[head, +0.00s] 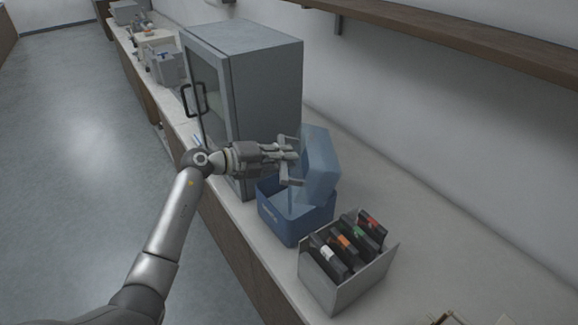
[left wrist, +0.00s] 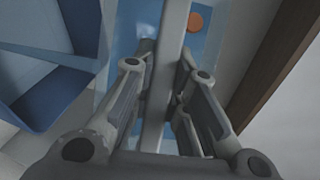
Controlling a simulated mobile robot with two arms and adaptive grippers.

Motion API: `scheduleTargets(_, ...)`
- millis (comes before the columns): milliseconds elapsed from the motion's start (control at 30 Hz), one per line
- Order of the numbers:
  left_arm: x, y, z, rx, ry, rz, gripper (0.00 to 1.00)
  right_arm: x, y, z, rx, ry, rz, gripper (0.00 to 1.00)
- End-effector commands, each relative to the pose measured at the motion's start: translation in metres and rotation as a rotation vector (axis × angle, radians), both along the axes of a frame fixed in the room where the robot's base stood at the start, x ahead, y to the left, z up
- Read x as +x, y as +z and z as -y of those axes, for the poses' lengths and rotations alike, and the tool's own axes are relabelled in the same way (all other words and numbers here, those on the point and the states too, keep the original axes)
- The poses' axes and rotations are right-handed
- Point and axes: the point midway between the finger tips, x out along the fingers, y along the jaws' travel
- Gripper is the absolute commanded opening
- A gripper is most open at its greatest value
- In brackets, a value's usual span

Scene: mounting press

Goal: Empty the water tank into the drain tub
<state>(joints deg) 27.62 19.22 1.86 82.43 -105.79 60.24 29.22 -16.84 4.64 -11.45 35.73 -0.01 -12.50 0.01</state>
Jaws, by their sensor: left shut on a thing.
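The translucent light-blue water tank (head: 320,165) is held above the blue drain tub (head: 298,228), tilted over its open top. My left gripper (head: 292,161) is shut on the tank's grey handle, which runs between the fingers in the left wrist view (left wrist: 165,80). That view also shows the tank's blue wall (left wrist: 213,45) with an orange round cap (left wrist: 196,21), and the drain tub (left wrist: 45,85) at the left. I cannot tell how much water is in the tank. My right gripper is not in view.
A large grey cabinet (head: 265,75) with a black door handle stands just behind the tub. A grey box (head: 330,285) with several dark cartridges stands close in front. A wooden shelf (head: 460,35) runs along the wall above.

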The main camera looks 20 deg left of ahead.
Motion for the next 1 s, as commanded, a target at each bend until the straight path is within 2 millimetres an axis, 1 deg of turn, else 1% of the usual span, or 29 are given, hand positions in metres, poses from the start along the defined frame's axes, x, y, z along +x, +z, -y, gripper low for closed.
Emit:
scheduleTargets(33,-0.001,-0.010,-0.003,-0.027,0.002,0.014,0.00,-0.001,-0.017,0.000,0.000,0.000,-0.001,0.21)
scheduleTargets(500,-0.007,-0.038,-0.018,-0.267,0.001,0.110,0.00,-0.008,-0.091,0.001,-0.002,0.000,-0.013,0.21)
scheduleTargets(600,-0.008,-0.039,-0.021,-0.323,0.001,0.133,0.00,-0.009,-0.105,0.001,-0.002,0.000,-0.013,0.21)
scheduleTargets(800,-0.010,-0.039,-0.026,-0.409,0.001,0.168,0.00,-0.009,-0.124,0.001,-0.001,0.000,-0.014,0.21)
scheduleTargets(1000,-0.011,-0.037,-0.029,-0.447,0.000,0.183,0.00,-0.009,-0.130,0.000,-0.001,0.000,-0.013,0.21)
